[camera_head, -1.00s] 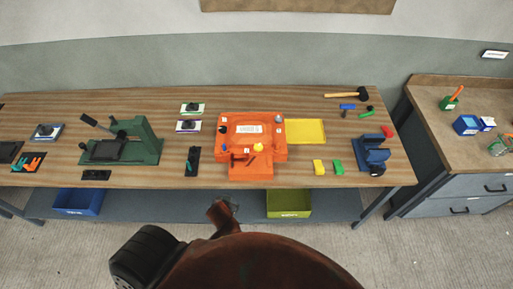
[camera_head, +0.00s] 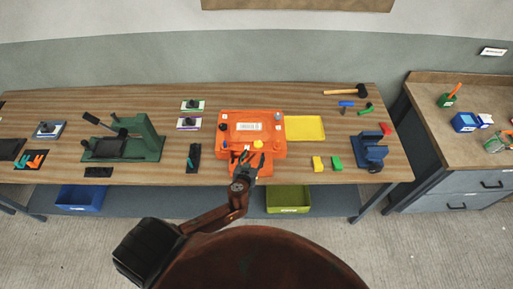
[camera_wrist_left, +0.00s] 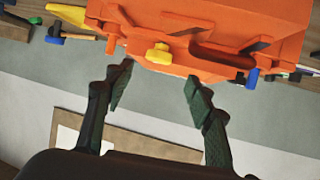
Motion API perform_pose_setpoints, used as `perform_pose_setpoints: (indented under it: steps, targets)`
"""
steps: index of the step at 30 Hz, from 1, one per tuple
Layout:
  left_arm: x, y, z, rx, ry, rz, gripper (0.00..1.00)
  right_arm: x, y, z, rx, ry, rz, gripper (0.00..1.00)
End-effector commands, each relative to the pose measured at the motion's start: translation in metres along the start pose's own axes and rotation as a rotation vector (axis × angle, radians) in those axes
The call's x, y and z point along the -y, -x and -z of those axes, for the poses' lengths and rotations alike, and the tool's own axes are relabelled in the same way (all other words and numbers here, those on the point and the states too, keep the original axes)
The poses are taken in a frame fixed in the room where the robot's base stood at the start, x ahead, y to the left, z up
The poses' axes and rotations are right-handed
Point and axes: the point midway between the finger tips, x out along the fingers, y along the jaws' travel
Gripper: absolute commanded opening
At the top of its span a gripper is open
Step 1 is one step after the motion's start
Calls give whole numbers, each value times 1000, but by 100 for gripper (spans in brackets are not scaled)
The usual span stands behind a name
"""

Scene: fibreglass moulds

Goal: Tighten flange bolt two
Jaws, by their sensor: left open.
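The orange mould (camera_head: 230,140) lies on the workbench with a white label plate on top. A yellow knob (camera_head: 258,144) is on the near part of its top; it also shows in the left wrist view as a yellow knob (camera_wrist_left: 158,55). Dark and grey knobs sit near its corners. No marking tells me which one is flange bolt two. My left gripper (camera_head: 249,160) is open and empty at the mould's near side, hiding part of its front. In the left wrist view, the fingers (camera_wrist_left: 160,88) are apart, with the yellow knob beyond the gap. My right gripper is not seen.
A yellow tray (camera_head: 305,128) lies right of the mould. A black holder (camera_head: 193,158) lies to its left, and a green press (camera_head: 145,138) farther left. A blue vise (camera_head: 371,152) stands at the right. Yellow (camera_head: 317,163) and green (camera_head: 337,163) blocks lie near the front edge.

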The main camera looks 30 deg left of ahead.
Motion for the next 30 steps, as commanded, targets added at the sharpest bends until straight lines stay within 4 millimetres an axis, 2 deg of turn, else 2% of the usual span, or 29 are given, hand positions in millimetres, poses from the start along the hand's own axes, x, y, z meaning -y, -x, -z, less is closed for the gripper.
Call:
perform_pose_setpoints:
  steps: [9, 15, 27, 30]
  targets:
    - [-1, -45, 3, -5, -3, -3, 50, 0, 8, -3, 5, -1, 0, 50]
    - [-1, -68, 2, -3, 0, -3, 50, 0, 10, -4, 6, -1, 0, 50]
    - [-1, -76, 1, -2, 1, -2, 50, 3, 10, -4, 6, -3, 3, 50]
    - [-1, -75, 1, -2, 1, -2, 43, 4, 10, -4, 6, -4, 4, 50]
